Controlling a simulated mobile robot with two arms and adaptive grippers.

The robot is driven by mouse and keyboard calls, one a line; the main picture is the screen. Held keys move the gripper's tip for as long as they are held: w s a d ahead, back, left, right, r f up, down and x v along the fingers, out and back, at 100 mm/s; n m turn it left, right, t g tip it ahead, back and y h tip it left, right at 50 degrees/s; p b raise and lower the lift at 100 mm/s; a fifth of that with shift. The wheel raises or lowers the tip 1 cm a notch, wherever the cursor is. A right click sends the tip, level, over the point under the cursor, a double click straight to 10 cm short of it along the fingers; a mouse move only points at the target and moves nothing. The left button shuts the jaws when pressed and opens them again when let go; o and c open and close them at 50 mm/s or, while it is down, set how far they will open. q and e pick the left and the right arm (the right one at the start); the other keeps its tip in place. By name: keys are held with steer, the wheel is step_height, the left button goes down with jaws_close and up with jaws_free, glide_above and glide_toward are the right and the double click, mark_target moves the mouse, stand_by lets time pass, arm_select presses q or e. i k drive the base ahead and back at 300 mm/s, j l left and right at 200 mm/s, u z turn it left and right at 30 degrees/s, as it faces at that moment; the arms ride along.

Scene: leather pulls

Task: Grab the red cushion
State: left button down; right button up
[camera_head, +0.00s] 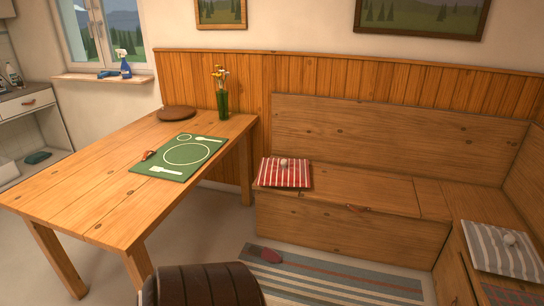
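The red cushion (296,177) has red and white stripes. It lies flat on the left end of the wooden corner bench (385,197), close to the table's right end. A small round white thing (284,162) sits on its top near the back.
A wooden table (90,208) stands at the left with a green place mat (160,168), a brown round item (177,113) and a green vase (222,106). A dark brown ribbed curved form (205,287) fills the bottom centre. A striped rug (340,283) lies before the bench.

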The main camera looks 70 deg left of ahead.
mark_target(292, 172)
steer(key=u, duration=2.15)
steer(key=i+z, duration=0.2)
steer(key=i, duration=1.1)
